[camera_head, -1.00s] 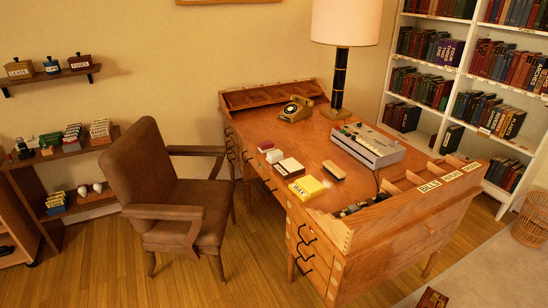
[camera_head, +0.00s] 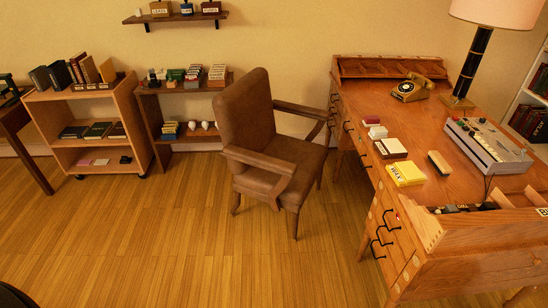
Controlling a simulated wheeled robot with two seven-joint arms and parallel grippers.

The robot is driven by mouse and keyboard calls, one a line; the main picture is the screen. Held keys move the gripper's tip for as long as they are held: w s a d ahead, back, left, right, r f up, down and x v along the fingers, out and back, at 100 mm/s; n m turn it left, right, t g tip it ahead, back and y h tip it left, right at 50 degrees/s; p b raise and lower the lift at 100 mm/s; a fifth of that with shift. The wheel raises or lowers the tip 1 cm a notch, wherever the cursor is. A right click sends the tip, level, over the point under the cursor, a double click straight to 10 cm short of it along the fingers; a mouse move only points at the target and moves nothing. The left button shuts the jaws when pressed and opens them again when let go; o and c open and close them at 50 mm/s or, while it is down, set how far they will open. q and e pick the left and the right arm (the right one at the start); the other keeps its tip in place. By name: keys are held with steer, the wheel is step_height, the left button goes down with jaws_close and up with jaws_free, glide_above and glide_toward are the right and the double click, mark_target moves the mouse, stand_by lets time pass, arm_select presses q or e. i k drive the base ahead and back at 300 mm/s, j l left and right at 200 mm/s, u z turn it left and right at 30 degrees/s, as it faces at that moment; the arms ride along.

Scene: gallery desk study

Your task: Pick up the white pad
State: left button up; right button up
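A white block with dark sides (camera_head: 391,147), which looks like the white pad, lies on the wooden desk (camera_head: 440,125) near its left edge. It sits just behind a yellow box marked WAX (camera_head: 406,173). A smaller white block with a reddish side (camera_head: 378,132) lies behind it, with another small pale and red piece (camera_head: 371,121) farther back. Neither of my grippers is in view.
A brown armchair (camera_head: 265,145) stands left of the desk. A brush (camera_head: 440,162), a grey machine (camera_head: 488,145), a telephone (camera_head: 411,88) and a lamp (camera_head: 480,50) are on the desk. Low shelves (camera_head: 140,120) line the wall. The front floor is clear.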

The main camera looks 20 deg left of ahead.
mark_target(379, 132)
steer(key=i+j+z, duration=0.1)
steer(key=i+j, duration=0.25)
steer(key=i+j+z, duration=0.1)
steer(key=i+j, duration=0.2)
steer(key=j, duration=0.25)
